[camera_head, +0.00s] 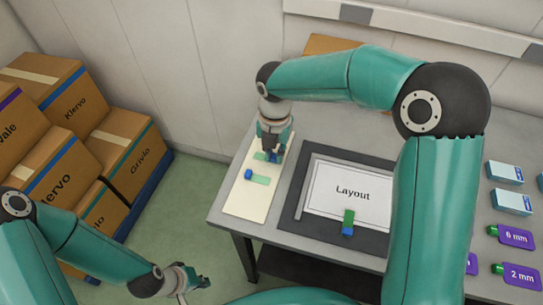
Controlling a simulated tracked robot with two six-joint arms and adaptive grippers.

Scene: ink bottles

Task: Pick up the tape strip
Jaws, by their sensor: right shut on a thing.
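My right gripper (270,153) points down over the cream board (243,208) at the table's left end. It is shut on a green and blue tape strip (260,156), which is partly hidden by the fingers and looks at or close to the board. A second tape strip (262,180), green with a blue end, lies on the board just in front of it. Another green and blue strip (348,217) lies at the lower edge of the Layout sheet (325,190). My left gripper (197,288) is low at the bottom, away from the table, with its fingers apart and empty.
The Layout sheet lies on a dark mat (300,222) right of the board. Light-blue boxes (505,172) and purple labels such as 2 mm (520,276) are at the right. Cardboard boxes (125,150) stack at the left. My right arm hides part of the table.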

